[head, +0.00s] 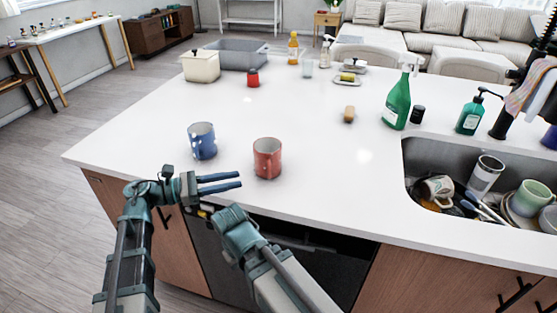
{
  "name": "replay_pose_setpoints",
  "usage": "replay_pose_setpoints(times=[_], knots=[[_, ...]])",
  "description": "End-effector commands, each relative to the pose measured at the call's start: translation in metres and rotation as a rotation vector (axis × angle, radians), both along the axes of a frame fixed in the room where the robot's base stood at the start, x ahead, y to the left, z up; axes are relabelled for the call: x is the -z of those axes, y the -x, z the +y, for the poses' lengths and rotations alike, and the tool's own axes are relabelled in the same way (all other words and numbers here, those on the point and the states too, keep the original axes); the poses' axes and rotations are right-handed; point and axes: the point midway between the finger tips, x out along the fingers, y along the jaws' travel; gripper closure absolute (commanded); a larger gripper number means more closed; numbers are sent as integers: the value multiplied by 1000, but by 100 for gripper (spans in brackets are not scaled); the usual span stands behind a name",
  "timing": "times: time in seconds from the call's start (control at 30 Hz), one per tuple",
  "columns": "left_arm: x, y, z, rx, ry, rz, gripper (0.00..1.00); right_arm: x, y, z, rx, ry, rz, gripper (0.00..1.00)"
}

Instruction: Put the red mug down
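The red mug (267,160) stands upright on the white island counter (310,130), close to its front edge. My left gripper (241,180) is at the counter's front edge, left of and slightly nearer than the red mug. Its two blue fingers point right toward the mug, with a gap between them and nothing in the gap. The fingertips look apart from the mug. My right arm comes up from the bottom middle and ends just below the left gripper. Its fingers do not show clearly.
A blue speckled mug (202,143) stands left of the red mug. A green spray bottle (397,100) and a soap dispenser (470,115) stand at right, by the sink (430,157) full of dishes.

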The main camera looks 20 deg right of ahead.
Motion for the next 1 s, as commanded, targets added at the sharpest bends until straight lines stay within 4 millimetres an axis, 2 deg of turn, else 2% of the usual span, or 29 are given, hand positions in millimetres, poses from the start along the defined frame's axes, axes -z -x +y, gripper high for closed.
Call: replay_pose_setpoints(times=[0.13,0.33,0.5,0.83,1.0], knots=[[0,0,-13,1,1,1,71,0,0,0,0,0,0,100],[-1,1,-51,2,2,2,71,0,0,0,0,0,0,100],[-1,1,-74,-1,2,2,71,0,0,0,0,0,0,100],[-1,1,-86,-3,2,3,71,0,0,0,0,0,0,100],[-1,1,-110,-1,2,3,71,0,0,0,0,0,0,100]])
